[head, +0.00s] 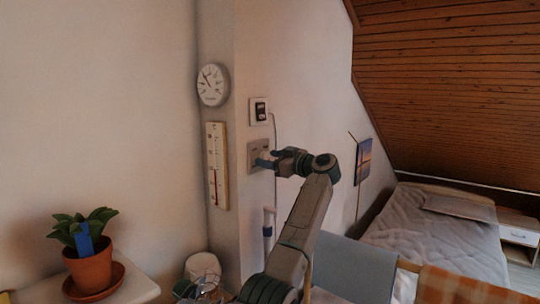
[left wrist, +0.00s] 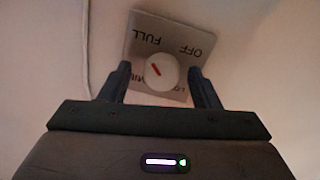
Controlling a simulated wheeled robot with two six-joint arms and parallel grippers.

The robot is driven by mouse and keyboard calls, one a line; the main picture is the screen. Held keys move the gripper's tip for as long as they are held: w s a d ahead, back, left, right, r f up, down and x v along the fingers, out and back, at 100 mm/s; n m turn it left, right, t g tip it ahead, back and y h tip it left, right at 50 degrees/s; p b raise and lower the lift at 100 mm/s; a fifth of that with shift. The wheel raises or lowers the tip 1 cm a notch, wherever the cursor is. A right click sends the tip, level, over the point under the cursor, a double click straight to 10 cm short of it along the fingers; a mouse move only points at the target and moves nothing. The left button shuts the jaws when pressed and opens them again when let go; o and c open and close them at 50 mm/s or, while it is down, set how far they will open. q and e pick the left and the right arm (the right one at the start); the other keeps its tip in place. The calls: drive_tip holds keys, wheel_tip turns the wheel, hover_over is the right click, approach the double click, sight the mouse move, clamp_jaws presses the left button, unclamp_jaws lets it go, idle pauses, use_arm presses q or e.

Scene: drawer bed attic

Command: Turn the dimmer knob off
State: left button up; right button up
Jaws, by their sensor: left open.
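The dimmer knob (left wrist: 161,71) is a round white knob on a square grey plate (left wrist: 143,22) marked FULL and OFF, with other labels partly hidden. The lettering appears upside down in the left wrist view. A red mark on the knob points up-left, toward the FULL side. In the head view the plate (head: 252,148) is on the wall, and the knob is largely hidden by my gripper. My left gripper (head: 265,158) is open, with one finger on each side of the knob; I cannot tell whether they touch it. My right gripper is not in view.
Above the plate is a small wall device (head: 259,111) with a cord hanging beside it. A round dial (head: 212,85) and a thermometer (head: 217,165) hang to the left. A potted plant (head: 90,268) stands lower left. A bed (head: 435,235) is at the right.

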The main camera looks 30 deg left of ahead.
use_arm(q)
drive_tip(key=shift+s+a+r, duration=0.1)
drive_tip(key=shift+s+a, duration=0.05)
drive_tip(key=shift+s, duration=0.05)
drive_tip(key=shift+c, duration=0.3)
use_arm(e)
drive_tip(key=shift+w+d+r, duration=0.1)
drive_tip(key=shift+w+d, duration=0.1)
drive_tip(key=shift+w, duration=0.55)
use_arm(q)
drive_tip(key=shift+w, duration=0.15)
drive_tip(key=c, duration=0.9)
drive_tip(key=shift+c, duration=0.2)
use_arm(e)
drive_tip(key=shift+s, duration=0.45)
use_arm(q)
drive_tip(key=shift+n, duration=0.3)
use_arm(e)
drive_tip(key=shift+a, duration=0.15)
